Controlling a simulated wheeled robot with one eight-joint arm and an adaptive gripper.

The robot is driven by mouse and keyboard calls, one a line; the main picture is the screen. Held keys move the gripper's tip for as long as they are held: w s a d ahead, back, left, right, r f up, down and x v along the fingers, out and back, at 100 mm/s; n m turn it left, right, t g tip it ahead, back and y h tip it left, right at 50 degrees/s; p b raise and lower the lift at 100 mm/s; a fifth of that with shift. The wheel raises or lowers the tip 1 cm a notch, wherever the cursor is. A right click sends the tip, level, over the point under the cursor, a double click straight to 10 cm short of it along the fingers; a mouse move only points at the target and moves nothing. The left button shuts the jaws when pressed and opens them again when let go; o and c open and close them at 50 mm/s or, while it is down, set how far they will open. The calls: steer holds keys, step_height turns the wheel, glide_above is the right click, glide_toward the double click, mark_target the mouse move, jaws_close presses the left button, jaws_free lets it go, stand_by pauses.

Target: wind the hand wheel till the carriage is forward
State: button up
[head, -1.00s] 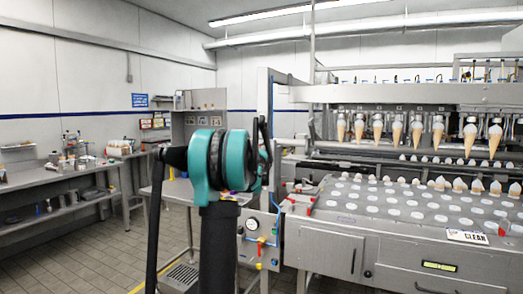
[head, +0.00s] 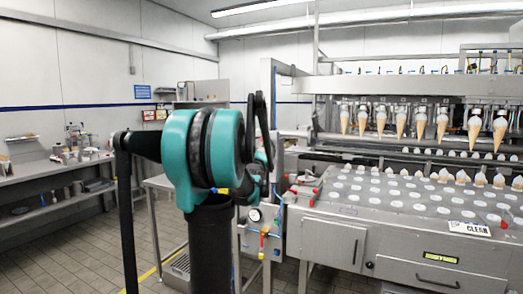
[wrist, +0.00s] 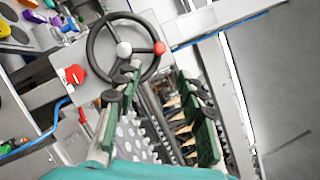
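The hand wheel (wrist: 92,50) shows in the wrist view as a dark ring with spokes, a pale hub and a red knob (wrist: 159,48) on its rim. My gripper (wrist: 158,78) is open and empty, its two green-padded fingers spread apart. The left fingertip overlaps the wheel's lower right rim in the picture; I cannot tell whether they touch. A row of hanging cones (head: 381,121) is on the machine; I cannot tell which part is the carriage.
A red button (wrist: 75,74) is left of the wheel. The machine's perforated bed (head: 400,200) carries rows of white discs, with a CLEAN sign (head: 469,228) at its front. A pressure gauge (head: 255,215) is on the machine's left end. A bench (head: 45,172) is at left; floor is open before it.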

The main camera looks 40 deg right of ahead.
mark_target(262, 140)
steer(key=w+a+r+m+g+h, duration=0.1)
steer(key=a+m+g, duration=0.25)
steer(key=m, duration=0.55)
steer(key=a+r+m+g, duration=0.2)
steer(key=a+m+g, duration=0.15)
steer(key=m, duration=0.55)
steer(key=x, duration=1.6)
steer(key=shift+w+d, duration=0.2)
steer(key=shift+w, duration=0.3)
jaws_close()
